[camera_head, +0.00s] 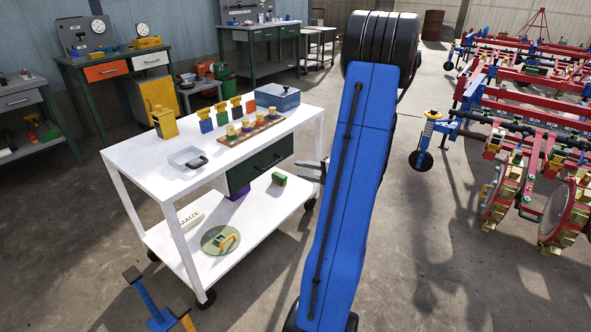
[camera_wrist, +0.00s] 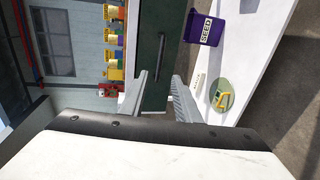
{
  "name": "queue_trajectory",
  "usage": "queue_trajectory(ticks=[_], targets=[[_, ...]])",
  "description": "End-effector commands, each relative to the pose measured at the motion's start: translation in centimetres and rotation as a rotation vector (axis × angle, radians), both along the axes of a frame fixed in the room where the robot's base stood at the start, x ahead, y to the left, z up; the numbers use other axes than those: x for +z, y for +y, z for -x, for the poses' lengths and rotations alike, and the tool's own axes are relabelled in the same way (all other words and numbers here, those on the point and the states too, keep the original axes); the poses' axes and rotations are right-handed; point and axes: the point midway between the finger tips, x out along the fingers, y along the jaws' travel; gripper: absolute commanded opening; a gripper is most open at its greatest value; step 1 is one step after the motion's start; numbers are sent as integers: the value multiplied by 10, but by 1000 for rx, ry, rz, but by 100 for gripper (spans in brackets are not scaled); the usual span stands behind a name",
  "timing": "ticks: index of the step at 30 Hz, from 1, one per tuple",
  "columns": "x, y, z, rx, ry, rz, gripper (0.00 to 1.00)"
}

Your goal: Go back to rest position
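My blue arm link fills the middle of the head view and hides much of my wrist. My gripper (camera_head: 308,172) shows beside it, just off the right side of the white cart (camera_head: 148,173). In the wrist view my gripper (camera_wrist: 160,80) is open, with its two grey fingers apart and nothing between them. It faces the dark green drawer (camera_wrist: 152,70) under the cart top. The drawer's handle (camera_wrist: 161,46) lies beyond the fingertips, apart from them. The green drawer (camera_head: 244,173) looks shut in the head view.
On the cart top are a clear tray (camera_head: 186,158), a yellow container (camera_head: 165,123), a brown strip (camera_head: 250,130) with yellow pieces and a blue box (camera_head: 278,97). A round plate (camera_head: 220,240) lies on the lower shelf. Red planter machinery (camera_head: 525,130) stands right; floor between is open.

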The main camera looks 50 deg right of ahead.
Motion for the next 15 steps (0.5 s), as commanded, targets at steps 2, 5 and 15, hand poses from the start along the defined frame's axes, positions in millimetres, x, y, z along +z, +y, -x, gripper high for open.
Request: queue_trajectory(ticks=[2, 5, 15], targets=[[2, 0, 7, 0, 0, 0, 29], [3, -1, 11, 0, -1, 0, 29], [3, -1, 13, 1, 0, 0, 29]])
